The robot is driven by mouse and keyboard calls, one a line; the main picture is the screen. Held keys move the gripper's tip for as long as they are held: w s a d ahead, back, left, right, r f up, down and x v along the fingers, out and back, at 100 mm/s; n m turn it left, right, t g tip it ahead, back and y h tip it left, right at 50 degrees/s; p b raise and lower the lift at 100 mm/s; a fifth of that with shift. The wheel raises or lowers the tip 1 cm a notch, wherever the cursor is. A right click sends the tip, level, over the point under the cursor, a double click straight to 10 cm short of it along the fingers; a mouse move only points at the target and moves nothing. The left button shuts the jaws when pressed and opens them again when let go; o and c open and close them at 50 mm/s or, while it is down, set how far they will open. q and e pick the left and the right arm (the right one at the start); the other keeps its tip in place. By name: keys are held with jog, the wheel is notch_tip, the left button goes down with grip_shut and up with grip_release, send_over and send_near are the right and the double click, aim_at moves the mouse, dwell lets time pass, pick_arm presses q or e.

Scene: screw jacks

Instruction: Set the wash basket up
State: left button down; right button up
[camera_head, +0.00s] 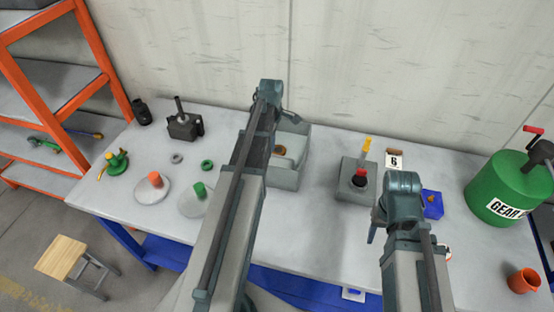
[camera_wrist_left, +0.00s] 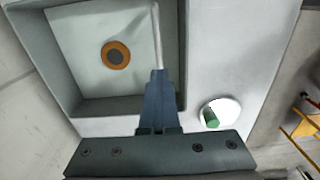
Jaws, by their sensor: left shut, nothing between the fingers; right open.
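A grey open-topped box (camera_head: 287,178) stands on the workbench near the middle, partly hidden by my left arm. In the left wrist view the box (camera_wrist_left: 178,100) has a pale floor with an orange ring with a dark centre (camera_wrist_left: 116,55). A thin pale rod (camera_wrist_left: 157,35) runs along the box near my fingertips; I cannot tell what it belongs to. My left gripper (camera_wrist_left: 158,78) is shut and empty over the box's edge. My right gripper (camera_head: 374,232) is open, largely hidden by its own wrist, over the bench's right half. I cannot pick out a wash basket for sure.
A grey block with a black-and-red knob (camera_head: 359,178) and a blue block (camera_head: 433,205) stand near my right arm. A green gear-oil can (camera_head: 496,190) and an orange cup (camera_head: 524,281) are at right. Discs with orange (camera_head: 152,190) and green (camera_head: 193,205) pegs stand left.

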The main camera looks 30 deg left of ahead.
pick_arm(q)
jog(key=shift+r+p, duration=1.3)
jog(key=shift+r, duration=0.1)
jog(key=c, duration=1.6)
grip_release()
jog(key=c, duration=0.7)
grip_release()
notch_tip(320, 180, up, 10)
jog(key=p, duration=1)
